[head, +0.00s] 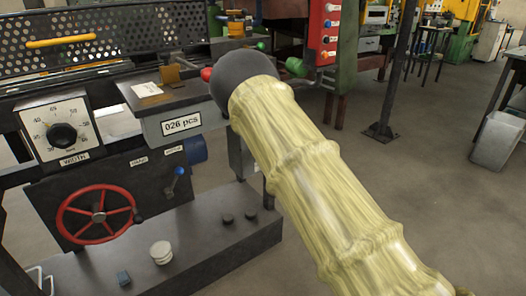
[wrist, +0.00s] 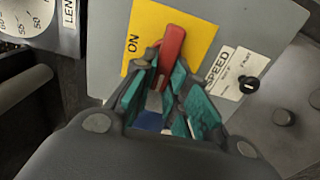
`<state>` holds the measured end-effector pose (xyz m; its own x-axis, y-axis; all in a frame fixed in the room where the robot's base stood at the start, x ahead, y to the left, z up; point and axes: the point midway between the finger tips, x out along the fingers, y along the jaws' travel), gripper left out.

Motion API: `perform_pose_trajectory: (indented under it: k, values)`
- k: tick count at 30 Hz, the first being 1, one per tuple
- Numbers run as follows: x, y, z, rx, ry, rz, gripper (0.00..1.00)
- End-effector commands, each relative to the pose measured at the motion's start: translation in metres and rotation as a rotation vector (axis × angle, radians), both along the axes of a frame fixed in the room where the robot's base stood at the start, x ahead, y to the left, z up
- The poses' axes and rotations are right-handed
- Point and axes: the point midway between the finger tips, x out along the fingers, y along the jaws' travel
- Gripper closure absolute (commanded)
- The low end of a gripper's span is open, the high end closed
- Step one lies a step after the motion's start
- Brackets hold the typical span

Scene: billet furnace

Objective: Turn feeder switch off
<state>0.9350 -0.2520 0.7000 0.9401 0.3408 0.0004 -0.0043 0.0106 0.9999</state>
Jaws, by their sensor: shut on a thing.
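The feeder switch is a red lever (wrist: 173,43) on a yellow plate (wrist: 198,35) marked "ON", seen in the wrist view. The lever points up in that picture, leaning slightly right. My gripper (wrist: 165,70), with teal finger pads, is shut on the lower part of this lever. The fingers hide the lever's base and the lower part of the plate. In the head view my arm and its dark rounded wrist cover the switch and the gripper's fingers.
Beside the yellow plate is a "SPEED" label (wrist: 218,68) with a black knob (wrist: 249,85). The head view shows the width dial (head: 62,134), a red handwheel (head: 98,214) and a "026 pcs" counter box (head: 181,125). Open floor lies to the right.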

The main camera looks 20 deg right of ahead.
Motion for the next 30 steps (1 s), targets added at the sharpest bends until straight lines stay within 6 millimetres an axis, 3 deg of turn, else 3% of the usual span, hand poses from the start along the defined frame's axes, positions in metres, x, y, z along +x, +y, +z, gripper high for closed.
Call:
perform_pose_trajectory:
  k: [11,12,15,25,30]
  values:
    - [-0.001,0.001,-0.002,-0.004,0.003,0.002,1.00]
    - [-0.001,0.001,-0.002,-0.004,0.003,0.002,0.79]
    - [-0.001,0.001,-0.002,-0.004,0.002,0.001,0.63]
    - [-0.002,0.000,-0.001,-0.003,0.000,0.001,0.63]
    - [-0.014,-0.005,-0.001,-0.003,0.001,-0.001,0.63]
